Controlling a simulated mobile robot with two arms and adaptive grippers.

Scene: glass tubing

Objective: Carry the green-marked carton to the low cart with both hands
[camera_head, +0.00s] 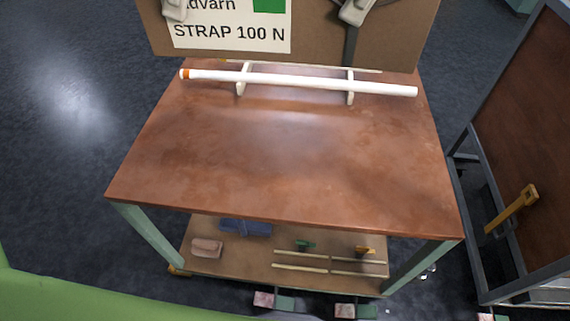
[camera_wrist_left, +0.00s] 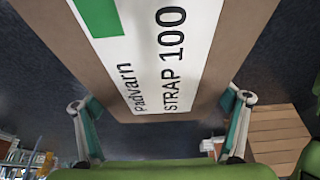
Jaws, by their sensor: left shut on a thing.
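The brown carton (camera_head: 400,35) has a white label reading "STRAP 100 N" and a green mark (camera_head: 270,4). It spans the top of the head view, cut off above, in front of the table's far part. In the left wrist view the carton (camera_wrist_left: 60,35) extends away between the fingers of my left gripper (camera_wrist_left: 162,108), which is shut on it. Pale parts of my left gripper (camera_head: 174,9) and right gripper (camera_head: 354,14) show against the label side; the right one has a dark finger lying on the carton. I cannot tell which thing is the low cart.
A brown-topped table (camera_head: 290,165) holds a white tube (camera_head: 300,82) on two pale supports; its front top is clear. Its lower shelf (camera_head: 225,262) carries small items. A grey-framed brown panel (camera_head: 530,130) stands right. A slatted wooden surface (camera_wrist_left: 275,130) shows in the wrist view.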

